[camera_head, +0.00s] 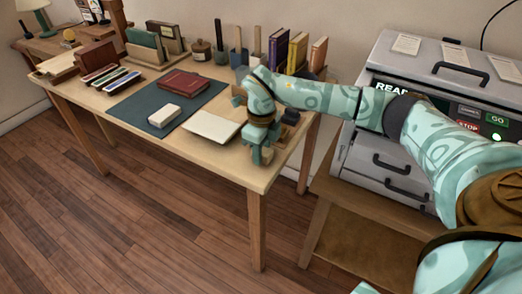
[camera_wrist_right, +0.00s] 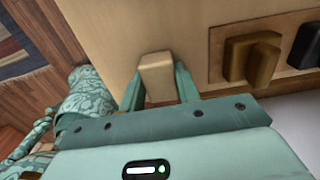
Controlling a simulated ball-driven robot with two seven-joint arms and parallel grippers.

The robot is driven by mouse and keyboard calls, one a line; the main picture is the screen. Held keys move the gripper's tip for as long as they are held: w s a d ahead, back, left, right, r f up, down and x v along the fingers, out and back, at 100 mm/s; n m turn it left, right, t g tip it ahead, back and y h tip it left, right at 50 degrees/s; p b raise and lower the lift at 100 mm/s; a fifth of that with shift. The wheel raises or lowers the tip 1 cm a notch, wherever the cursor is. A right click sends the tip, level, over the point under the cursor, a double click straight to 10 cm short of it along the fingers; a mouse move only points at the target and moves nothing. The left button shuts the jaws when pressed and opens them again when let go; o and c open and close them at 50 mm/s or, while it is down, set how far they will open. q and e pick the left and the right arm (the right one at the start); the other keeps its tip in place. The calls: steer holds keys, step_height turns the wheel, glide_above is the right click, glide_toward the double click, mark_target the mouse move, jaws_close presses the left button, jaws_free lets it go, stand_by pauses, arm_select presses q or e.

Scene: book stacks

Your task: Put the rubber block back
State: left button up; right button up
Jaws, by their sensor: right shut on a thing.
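My right gripper (camera_wrist_right: 159,88) is shut on a small tan block (camera_wrist_right: 157,72), which I take to be the rubber block. The block sits between the two teal fingers, over the pale wooden tabletop. In the head view my right gripper (camera_head: 262,154) is at the desk's right front edge, and the held block cannot be made out there. A wooden tray (camera_wrist_right: 217,50) lies just right of the gripper in the wrist view. It holds a brown-gold block (camera_wrist_right: 252,60) and a black block (camera_wrist_right: 302,45). My left gripper is not in view.
The desk (camera_head: 225,165) bears a dark mat (camera_head: 135,107) with a red book (camera_head: 184,85) and a whitish block (camera_head: 164,116). A cream sheet (camera_head: 212,127) lies left of my gripper. Upright books (camera_head: 297,53) stand behind my arm. A grey machine (camera_head: 385,155) stands at the right.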

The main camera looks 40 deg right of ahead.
steer(key=o, duration=0.9)
steer(key=shift+f, duration=0.1)
arm_select(q)
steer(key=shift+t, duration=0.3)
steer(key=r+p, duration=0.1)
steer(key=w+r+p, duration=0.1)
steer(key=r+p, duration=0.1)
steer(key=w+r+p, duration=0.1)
steer(key=p, duration=0.1)
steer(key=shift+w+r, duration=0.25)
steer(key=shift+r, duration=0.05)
arm_select(e)
step_height(320, 180, up, 12)
steer(key=shift+r, duration=0.15)
steer(key=shift+a, duration=0.1)
